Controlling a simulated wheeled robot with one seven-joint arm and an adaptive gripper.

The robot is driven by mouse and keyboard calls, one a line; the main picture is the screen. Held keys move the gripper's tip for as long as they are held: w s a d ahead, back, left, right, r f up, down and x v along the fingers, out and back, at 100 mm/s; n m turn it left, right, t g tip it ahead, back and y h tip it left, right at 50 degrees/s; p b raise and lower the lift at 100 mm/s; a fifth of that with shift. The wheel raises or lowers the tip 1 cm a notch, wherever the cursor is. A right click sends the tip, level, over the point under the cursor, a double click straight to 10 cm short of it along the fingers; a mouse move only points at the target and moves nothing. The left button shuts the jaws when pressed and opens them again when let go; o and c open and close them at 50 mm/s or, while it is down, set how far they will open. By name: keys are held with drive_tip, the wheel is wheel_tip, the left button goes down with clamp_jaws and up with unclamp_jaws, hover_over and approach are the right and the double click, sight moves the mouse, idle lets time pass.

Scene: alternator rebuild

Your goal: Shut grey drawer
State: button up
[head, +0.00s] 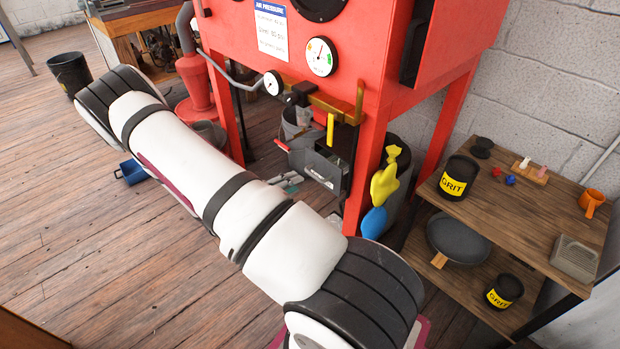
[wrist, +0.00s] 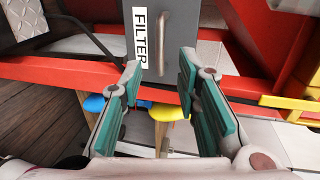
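A grey drawer front (wrist: 180,50) with a white FILTER label (wrist: 140,38) and an upright bar handle (wrist: 162,32) fills the top middle of the wrist view. How far the drawer stands out cannot be told there. In the head view a grey metal box (head: 322,166) hangs under the red cabinet; I cannot tell for sure that it is the same drawer. My gripper (wrist: 160,82) is open and empty, its green-padded fingers apart, with the drawer front between and beyond their tips. No clear contact shows.
The red cabinet (head: 330,75) stands on red legs. A wooden shelf (head: 500,225) with black grit tins stands at right. A red beam (wrist: 50,70) crosses the wrist view. Wooden floor at left is mostly clear.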

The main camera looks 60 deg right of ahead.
sight(313, 174)
drive_tip(key=b+x, duration=0.1)
drive_tip(key=x, duration=0.8)
drive_tip(key=shift+d+b, duration=0.1)
drive_tip(key=shift+b, duration=0.2)
drive_tip(key=shift+s, duration=0.1)
clamp_jaws()
